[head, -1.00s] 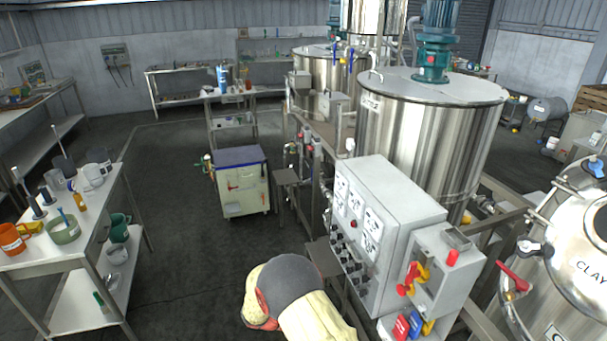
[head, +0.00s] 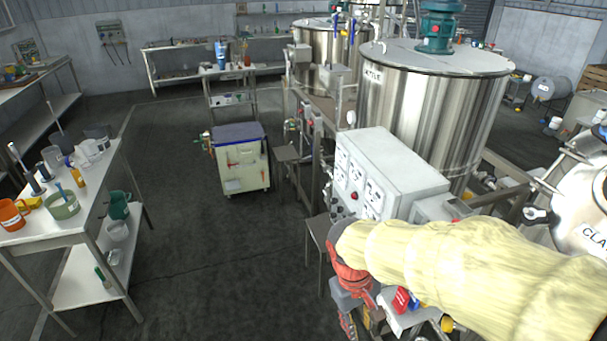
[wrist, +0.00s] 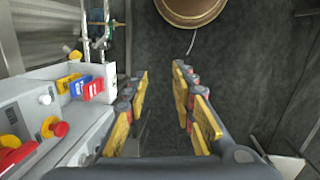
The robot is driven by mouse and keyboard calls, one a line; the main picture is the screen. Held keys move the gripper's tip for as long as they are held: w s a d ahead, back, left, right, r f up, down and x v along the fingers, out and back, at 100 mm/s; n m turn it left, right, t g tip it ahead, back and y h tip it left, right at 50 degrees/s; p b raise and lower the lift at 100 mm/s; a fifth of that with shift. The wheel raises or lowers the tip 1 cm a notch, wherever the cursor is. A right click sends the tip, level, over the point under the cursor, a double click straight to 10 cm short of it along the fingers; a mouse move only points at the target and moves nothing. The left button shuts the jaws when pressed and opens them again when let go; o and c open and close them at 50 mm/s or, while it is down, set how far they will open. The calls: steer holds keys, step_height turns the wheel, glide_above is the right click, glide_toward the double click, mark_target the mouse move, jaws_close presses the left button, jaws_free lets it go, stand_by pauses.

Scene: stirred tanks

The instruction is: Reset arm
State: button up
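My arm, in a cream sleeve (head: 470,262), reaches in from the lower right of the head view and crosses in front of the control cabinet. My gripper (head: 361,325) points downward at the bottom of the head view, just in front of the cabinet's lower part. In the wrist view my gripper (wrist: 161,72) shows two yellow-and-grey fingers standing apart, with only dark floor between them. It is open and empty. The sleeve hides the lower right of the cabinet in the head view.
The grey control cabinet (head: 408,172) is close to my arm; its red and yellow knobs (wrist: 48,130) and coloured tags (wrist: 80,87) are left of the fingers. A steel tank (head: 430,120) stands behind. A blue-topped cart (head: 240,170) and side table (head: 75,205) are left, with clear floor between.

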steer(key=s+d+r+m+t+y+b, duration=0.2)
steer(key=s+d+r+t, duration=0.4)
steer(key=r, duration=0.5)
steer(key=s+m+b, duration=0.1)
steer(key=s+m, duration=0.1)
steer(key=shift+s+d+r+m, duration=0.15)
steer(key=shift+s+m, duration=0.25)
